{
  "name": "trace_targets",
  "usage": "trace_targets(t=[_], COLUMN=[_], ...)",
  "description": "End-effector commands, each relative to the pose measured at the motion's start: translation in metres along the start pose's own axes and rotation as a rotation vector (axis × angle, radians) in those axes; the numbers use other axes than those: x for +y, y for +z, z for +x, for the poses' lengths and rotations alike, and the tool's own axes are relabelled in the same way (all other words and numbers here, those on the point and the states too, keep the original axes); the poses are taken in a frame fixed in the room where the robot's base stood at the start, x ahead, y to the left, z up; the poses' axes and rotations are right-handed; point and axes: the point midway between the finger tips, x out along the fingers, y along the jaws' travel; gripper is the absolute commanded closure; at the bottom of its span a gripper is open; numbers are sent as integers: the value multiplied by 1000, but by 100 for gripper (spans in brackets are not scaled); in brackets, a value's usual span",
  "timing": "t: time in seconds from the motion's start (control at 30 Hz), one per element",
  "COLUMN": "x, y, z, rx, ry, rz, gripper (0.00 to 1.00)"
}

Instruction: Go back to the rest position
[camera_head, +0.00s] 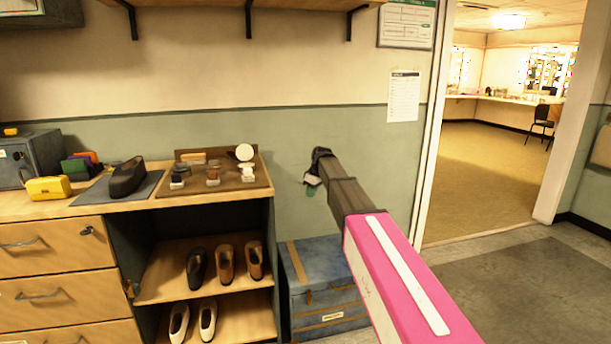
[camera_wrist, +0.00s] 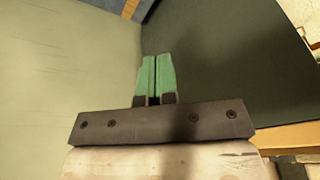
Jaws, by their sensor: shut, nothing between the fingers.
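My gripper (camera_head: 312,183) is at the end of my outstretched arm, in front of the green wall, to the right of the wooden counter (camera_head: 215,199) and above the blue trunk. In the wrist view its two green fingers (camera_wrist: 155,78) are together with nothing between them. Only a little of the fingertips shows in the head view. My gripper appears apart from the counter.
A blue trunk (camera_head: 330,318) stands on the floor beside the cabinet. The counter holds a dark shoe (camera_head: 127,178), a yellow box (camera_head: 48,188) and a brown tray (camera_head: 233,186). Shoes stand on the shelves below. An open doorway (camera_head: 490,150) is at right.

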Motion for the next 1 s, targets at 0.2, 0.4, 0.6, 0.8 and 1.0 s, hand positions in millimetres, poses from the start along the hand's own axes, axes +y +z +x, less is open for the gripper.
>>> trace_targets(t=[0.2, 0.4, 0.6, 0.8, 1.0], x=[-57, -114, -177, -217, -226], y=[130, 238, 333, 387, 400], z=[64, 104, 127, 135, 137], rx=[-72, -132, -183, -212, -218], ry=[30, 73, 124, 163, 178], rz=[285, 547, 789, 944, 990], gripper=[100, 100, 100, 100, 100])
